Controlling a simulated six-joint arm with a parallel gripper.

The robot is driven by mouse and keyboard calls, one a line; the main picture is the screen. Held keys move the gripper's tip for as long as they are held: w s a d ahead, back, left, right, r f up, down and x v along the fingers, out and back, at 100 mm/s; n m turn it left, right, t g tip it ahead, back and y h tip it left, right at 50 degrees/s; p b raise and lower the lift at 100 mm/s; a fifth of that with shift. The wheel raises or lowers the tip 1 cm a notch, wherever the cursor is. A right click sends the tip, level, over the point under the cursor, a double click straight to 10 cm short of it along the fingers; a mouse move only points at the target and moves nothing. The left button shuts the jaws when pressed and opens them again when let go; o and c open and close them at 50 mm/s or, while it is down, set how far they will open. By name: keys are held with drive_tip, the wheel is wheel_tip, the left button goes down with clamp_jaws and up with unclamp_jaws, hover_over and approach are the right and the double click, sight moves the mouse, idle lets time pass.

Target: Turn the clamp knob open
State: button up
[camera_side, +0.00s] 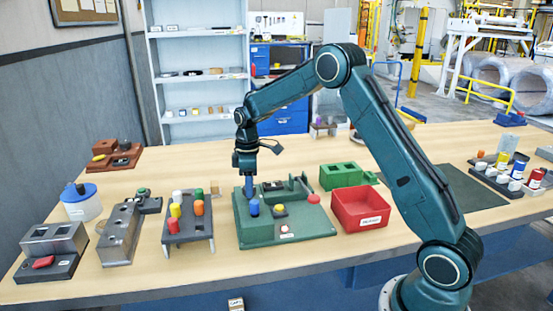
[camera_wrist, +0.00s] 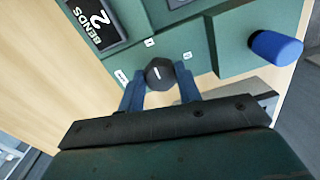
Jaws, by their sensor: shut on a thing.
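The clamp knob (camera_wrist: 158,72) is dark, faceted, and has a white line on top. In the wrist view it sits between the two blue fingers of my gripper (camera_wrist: 160,92), which are shut on it. In the side view my gripper (camera_side: 248,189) points down at the back left of the green fixture (camera_side: 270,239). The knob cannot be made out there.
A blue cylinder (camera_wrist: 275,47) stands close on the fixture. A dark "2 BENDS" panel (camera_wrist: 97,20) is also near. A rack of coloured pegs (camera_side: 188,230) stands left, and a red bin (camera_side: 360,210) right. Bare table lies behind the fixture.

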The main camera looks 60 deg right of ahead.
drive_tip(key=shift+m, duration=0.5)
drive_tip(key=m, duration=0.3)
drive_tip(key=shift+m, duration=0.4)
drive_tip(key=m, duration=0.9)
drive_tip(key=shift+a, duration=0.15)
drive_tip(key=m, duration=0.4)
drive_tip(key=shift+t, duration=0.3)
drive_tip(key=o, duration=1)
drive_tip(key=shift+r, duration=0.1)
wheel_tip(320, 180, up, 14)
drive_tip(key=shift+s, duration=0.15)
